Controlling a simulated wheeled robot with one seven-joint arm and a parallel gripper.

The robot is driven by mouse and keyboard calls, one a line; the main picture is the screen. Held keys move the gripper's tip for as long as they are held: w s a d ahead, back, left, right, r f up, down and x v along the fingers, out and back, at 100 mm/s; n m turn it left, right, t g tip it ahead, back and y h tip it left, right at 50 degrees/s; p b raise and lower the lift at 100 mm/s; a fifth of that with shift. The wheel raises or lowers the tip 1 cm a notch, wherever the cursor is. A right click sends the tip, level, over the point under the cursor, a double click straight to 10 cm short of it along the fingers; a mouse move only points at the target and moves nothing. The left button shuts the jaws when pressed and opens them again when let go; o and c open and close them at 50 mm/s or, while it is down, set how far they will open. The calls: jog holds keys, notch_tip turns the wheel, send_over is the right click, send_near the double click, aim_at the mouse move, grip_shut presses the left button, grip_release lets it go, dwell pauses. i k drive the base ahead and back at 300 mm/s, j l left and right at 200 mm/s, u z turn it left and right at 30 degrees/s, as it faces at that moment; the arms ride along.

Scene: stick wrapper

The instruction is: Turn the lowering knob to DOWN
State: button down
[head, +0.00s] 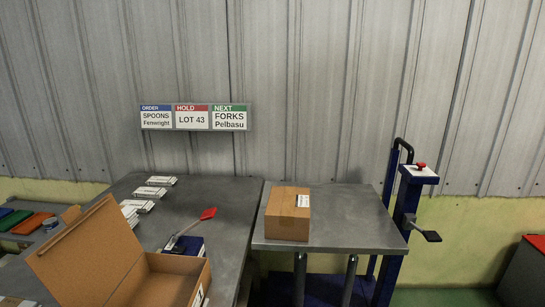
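A small red knob (421,166) sits on a pale plate on top of the blue post (405,200) of a lift table, at the right. I take it to be the lowering knob. Its markings are too small to read, so I cannot tell which way it is turned. A dark pedal or lever (430,236) sticks out to the right lower on the post. The grey lift platform (350,215) is raised to about the height of the bench beside it. My gripper is not in view.
A closed cardboard box (288,214) stands on the platform. The grey bench (225,197) at left holds an open carton (95,255), white packets (145,192) and a red-tipped tool (193,228). A sign (195,117) hangs on the wall. Floor shows right of the post.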

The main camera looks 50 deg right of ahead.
aim_at(421, 165)
jog(key=l+z, duration=0.1)
jog(key=z, duration=1.65)
